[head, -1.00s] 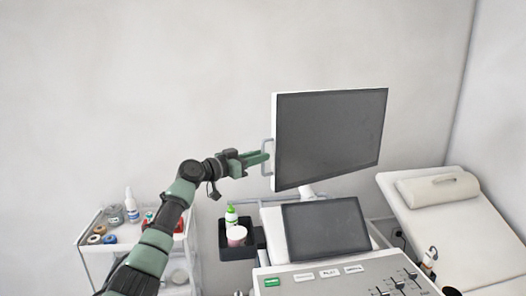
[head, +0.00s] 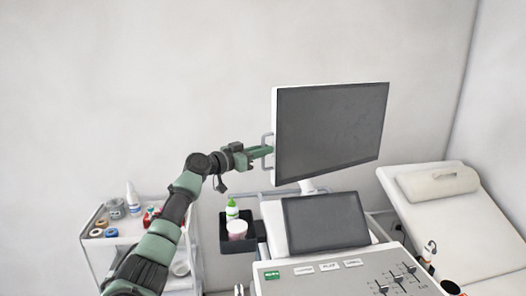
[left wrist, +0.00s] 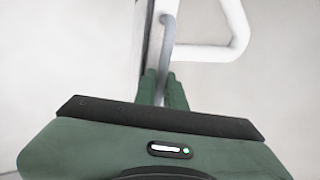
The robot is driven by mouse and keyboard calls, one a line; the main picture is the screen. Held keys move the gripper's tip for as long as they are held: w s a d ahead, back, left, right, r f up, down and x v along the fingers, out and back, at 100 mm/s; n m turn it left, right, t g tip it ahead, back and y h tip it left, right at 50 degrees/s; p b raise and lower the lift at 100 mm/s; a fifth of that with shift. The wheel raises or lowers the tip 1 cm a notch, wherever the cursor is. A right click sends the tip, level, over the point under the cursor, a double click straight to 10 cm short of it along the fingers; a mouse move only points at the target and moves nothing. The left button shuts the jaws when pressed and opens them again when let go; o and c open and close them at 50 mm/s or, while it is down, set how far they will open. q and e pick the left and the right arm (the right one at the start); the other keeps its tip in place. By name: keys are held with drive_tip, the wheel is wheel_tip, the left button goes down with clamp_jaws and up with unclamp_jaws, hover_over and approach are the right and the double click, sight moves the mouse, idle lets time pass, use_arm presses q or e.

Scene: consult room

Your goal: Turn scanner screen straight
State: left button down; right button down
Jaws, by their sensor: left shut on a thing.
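The scanner screen (head: 330,132) is a dark panel with a white edge, turned at an angle in the head view. A grey handle (head: 265,141) stands out from its left edge; the handle also shows in the left wrist view (left wrist: 168,42). My left gripper (head: 268,151) is at this handle, its green fingers shut on the bar. In the left wrist view the left gripper's fingers (left wrist: 164,88) lie on both sides of the bar. My right gripper is not in view.
Below the screen are a tilted touch panel (head: 326,222) and a control console (head: 345,276). A dark holder (head: 240,244) with bottles is left of them. A white trolley (head: 108,242) stands at left, an exam couch (head: 450,225) at right.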

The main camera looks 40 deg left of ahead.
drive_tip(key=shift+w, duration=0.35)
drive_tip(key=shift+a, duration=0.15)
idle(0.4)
